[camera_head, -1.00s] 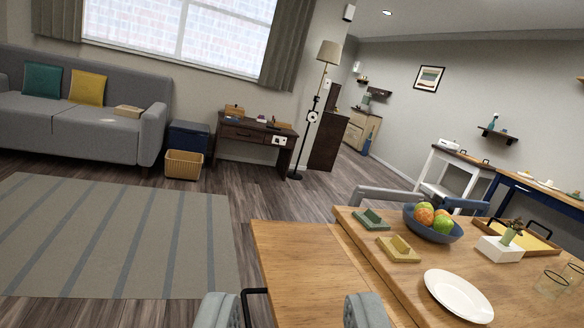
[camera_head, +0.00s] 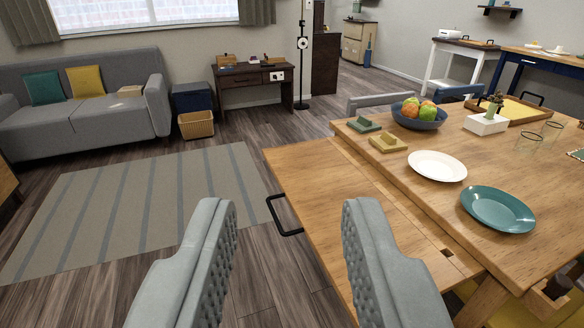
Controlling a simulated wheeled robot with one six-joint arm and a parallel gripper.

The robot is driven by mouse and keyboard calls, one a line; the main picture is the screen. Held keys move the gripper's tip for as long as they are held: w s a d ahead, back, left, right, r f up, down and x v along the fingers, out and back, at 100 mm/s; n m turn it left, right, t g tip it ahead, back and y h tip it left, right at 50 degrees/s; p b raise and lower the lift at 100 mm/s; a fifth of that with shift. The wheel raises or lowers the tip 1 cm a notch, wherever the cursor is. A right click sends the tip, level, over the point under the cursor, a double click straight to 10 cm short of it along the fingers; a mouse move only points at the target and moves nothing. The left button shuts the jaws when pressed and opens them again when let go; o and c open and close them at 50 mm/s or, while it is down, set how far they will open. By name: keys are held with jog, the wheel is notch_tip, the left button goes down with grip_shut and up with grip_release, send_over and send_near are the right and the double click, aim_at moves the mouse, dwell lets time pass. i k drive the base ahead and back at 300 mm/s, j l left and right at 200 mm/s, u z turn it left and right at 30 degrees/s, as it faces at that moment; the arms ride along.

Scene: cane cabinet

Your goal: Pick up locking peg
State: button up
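My gripper (camera_head: 289,218) is open and empty, its two grey padded fingers wide apart at the bottom of the view. It is in front of the wooden table (camera_head: 330,215), which has a lower leaf with a black handle (camera_head: 285,218) on its left side. A small dark hole (camera_head: 447,252) shows near the leaf's front edge. A small dark brown upright piece (camera_head: 557,287) stands in a wooden holder at the lower right, below the tabletop. It may be the locking peg, but I cannot tell for sure. No other peg is clearly visible.
On the table are a teal plate (camera_head: 497,208), a white plate (camera_head: 437,166), a blue fruit bowl (camera_head: 418,118), a white planter (camera_head: 486,124), glasses and a tray. A striped rug (camera_head: 140,205) lies on open floor at left, before a grey sofa (camera_head: 85,130).

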aim_at(560, 285)
jog(key=z, duration=0.45)
jog(key=k+z, duration=0.15)
jog(key=z, duration=0.3)
jog(key=k+z, duration=0.1)
jog(key=z, duration=0.35)
jog(key=u, duration=1.25)
jog(key=z, duration=1.25)
jog(key=i, duration=0.1)
jog(key=u, duration=0.05)
